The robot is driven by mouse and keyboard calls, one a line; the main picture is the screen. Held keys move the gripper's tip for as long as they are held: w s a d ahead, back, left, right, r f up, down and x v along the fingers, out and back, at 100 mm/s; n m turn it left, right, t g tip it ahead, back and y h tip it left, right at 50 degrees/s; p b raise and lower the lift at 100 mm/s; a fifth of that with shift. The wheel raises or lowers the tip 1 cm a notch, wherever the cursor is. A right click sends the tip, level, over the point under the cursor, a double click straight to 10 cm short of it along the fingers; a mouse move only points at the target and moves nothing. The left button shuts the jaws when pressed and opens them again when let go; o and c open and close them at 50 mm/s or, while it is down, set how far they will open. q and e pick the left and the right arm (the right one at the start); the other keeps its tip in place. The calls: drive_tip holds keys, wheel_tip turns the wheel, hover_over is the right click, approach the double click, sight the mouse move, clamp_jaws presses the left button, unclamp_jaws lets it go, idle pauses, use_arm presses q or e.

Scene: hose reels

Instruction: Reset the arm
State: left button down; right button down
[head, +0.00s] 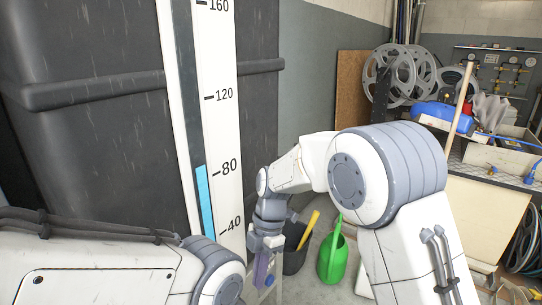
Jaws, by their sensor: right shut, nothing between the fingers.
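My right arm comes in from the right and bends across the middle of the head view. Its gripper (263,270) hangs down in front of the gauge board, shut and empty. It is small and partly dark here, so the fingertips are hard to make out. My left arm lies across the lower left corner. Its gripper is out of the picture.
A large dark tank (90,120) with a gauge board (222,130) stands close at the left. Behind my right gripper are a dark bucket (294,258) and a green watering can (333,262). Grey reels (390,75) and a cluttered bench (505,172) stand at the right.

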drive_tip(key=s+d+r+m+t, duration=0.1)
drive_tip(key=s+d+r+m, duration=0.15)
drive_tip(key=s+m, duration=0.45)
drive_tip(key=s+d+r+m+t, duration=0.1)
drive_tip(key=s+d+m, duration=0.2)
drive_tip(key=s+m, duration=0.35)
drive_tip(key=s+d+r+m+t, duration=0.1)
drive_tip(key=s+d+m, duration=0.1)
drive_tip(key=s+m, duration=0.5)
wheel_tip(320, 180, up, 15)
drive_tip(key=s+n+p, duration=0.1)
drive_tip(key=n+p, duration=0.1)
drive_tip(key=p, duration=1.3)
drive_tip(key=shift+s+d+r+h, duration=0.15)
drive_tip(key=shift+s+d+h, duration=0.05)
drive_tip(key=shift+s+h, duration=0.2)
